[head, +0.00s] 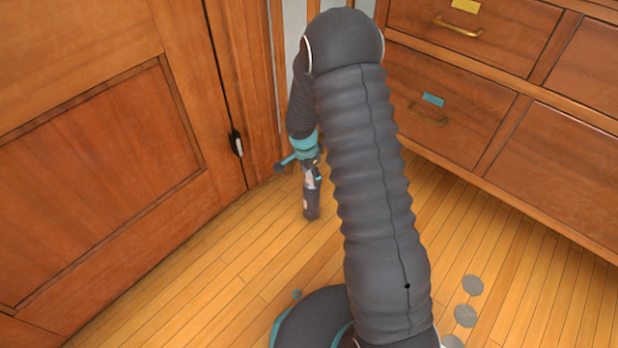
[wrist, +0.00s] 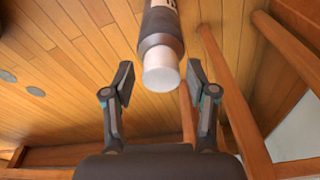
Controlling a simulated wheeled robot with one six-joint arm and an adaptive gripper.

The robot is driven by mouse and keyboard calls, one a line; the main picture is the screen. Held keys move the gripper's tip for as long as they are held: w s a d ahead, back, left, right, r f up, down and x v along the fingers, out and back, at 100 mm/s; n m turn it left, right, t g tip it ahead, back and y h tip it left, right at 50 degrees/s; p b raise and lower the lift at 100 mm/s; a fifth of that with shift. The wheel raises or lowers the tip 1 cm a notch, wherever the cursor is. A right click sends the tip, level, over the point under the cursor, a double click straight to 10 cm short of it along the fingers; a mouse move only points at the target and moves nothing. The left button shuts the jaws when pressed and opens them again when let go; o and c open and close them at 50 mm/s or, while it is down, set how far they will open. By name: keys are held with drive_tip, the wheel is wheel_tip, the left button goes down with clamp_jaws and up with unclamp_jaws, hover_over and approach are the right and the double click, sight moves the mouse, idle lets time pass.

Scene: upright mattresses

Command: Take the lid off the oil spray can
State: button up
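The oil spray can (head: 311,208) is a slim dark cylinder, upright on the wooden floor beside the door frame. Its pale, whitish lid (wrist: 161,74) faces my wrist camera, with the dark can body (wrist: 161,36) running away behind it. My gripper (wrist: 160,79) is open, with one finger on each side of the lid in the picture and a visible gap on both sides. In the head view my gripper (head: 311,166) is above the can, at its top end. Whether the fingertips reach down level with the lid is hard to tell.
A wooden door (head: 110,150) with a dark latch stands to the left. A wooden drawer cabinet (head: 480,110) with brass handles stands at the right. Several grey discs (head: 465,316) lie on the floor at lower right. The floor (head: 215,270) left of my arm is clear.

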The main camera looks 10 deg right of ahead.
drive_tip(key=c, duration=0.4)
drive_tip(key=shift+r, duration=0.1)
